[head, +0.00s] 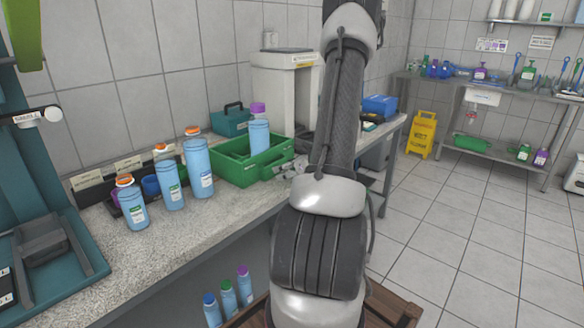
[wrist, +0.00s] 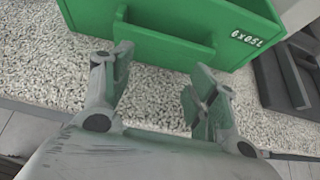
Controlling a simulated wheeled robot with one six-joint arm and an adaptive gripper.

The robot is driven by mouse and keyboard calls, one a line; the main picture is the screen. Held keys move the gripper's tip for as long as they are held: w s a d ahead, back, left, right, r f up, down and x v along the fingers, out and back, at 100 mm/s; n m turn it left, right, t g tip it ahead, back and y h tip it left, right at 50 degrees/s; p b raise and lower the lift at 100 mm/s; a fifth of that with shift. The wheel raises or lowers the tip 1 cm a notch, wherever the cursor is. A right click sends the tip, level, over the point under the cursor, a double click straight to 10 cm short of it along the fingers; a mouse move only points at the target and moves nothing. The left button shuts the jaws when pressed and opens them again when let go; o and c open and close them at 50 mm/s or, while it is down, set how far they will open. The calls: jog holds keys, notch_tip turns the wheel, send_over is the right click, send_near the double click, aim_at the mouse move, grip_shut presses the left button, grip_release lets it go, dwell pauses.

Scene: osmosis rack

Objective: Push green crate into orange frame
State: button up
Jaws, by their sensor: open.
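The green crate (head: 232,173) sits on the speckled counter in the head view and holds a blue bottle with a purple cap (head: 259,132). In the wrist view the crate's front wall (wrist: 170,45) with its handle bar and white lettering fills the top. My gripper (wrist: 156,75) is open and empty, its fingertips over the counter just short of the crate's wall, with a small gap showing. In the head view my gripper (head: 290,170) is at the crate's right side, partly hidden by my arm. I cannot make out an orange frame in either view.
Several blue bottles, among them one with an orange cap (head: 198,165), stand left of the crate. A teal toolbox (head: 230,121) and a white machine (head: 287,85) stand behind it. A dark object (wrist: 285,75) lies right of the crate in the wrist view. The counter's front edge is close.

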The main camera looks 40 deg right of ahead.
aim_at(271, 161)
jog(key=shift+w+a, duration=0.15)
jog(key=shift+w, duration=1.25)
jog(key=shift+w+a, duration=0.15)
jog(key=shift+w, duration=1.3)
jog(key=shift+w+a, duration=0.1)
jog(key=shift+w, duration=1.4)
jog(key=shift+w+a, duration=0.15)
jog(key=shift+w, duration=1.3)
jog(key=shift+w+a, duration=0.1)
jog(key=shift+w, duration=1.3)
jog(key=shift+w+a, duration=0.2)
jog(key=shift+w, duration=2.9)
